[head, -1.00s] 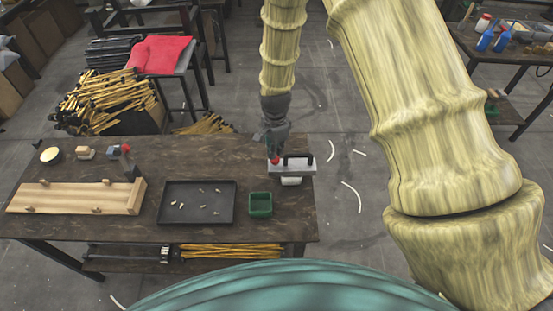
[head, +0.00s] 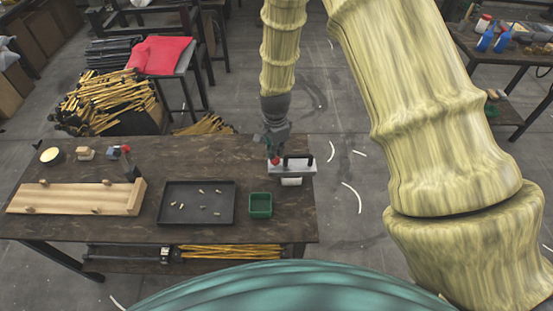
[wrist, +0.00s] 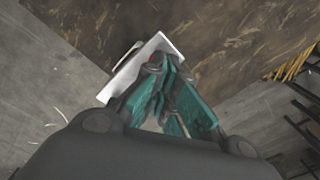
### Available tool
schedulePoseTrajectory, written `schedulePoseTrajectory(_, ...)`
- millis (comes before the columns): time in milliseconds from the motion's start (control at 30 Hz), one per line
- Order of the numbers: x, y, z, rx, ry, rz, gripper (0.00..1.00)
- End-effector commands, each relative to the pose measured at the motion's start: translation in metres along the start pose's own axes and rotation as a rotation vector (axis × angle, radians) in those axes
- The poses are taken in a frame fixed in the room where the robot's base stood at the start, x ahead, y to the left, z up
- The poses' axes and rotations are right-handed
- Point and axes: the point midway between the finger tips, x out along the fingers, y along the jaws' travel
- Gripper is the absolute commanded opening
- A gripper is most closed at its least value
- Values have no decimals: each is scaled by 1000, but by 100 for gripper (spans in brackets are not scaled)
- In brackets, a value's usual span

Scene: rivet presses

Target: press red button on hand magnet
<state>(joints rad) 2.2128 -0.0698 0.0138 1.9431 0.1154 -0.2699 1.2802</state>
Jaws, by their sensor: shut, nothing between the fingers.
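The hand magnet (head: 303,166) is a pale metal block with a black handle, at the right edge of the dark table. Its red button (head: 275,160) shows at the block's left end, right under my gripper (head: 274,151). In the wrist view the pale block (wrist: 138,72) lies beyond my shut, empty fingertips (wrist: 160,62). A bit of the red button (wrist: 152,57) shows beside the tips; the fingers hide most of it. The tips are at or very close to the button; I cannot tell whether they touch it.
On the table (head: 228,150) are a dark tray (head: 168,217) with several small rivets, a green bin (head: 260,205), a wooden board (head: 70,199) and a small red-topped press (head: 130,163). Bare tabletop lies left of my gripper. Floor lies beyond the right edge.

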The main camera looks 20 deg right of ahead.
Motion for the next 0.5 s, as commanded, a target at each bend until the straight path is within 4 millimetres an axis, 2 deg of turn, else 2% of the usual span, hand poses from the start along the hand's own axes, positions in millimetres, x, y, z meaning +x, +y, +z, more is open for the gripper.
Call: schedulePoseTrajectory(500,6,0,0,0,0,0,0)
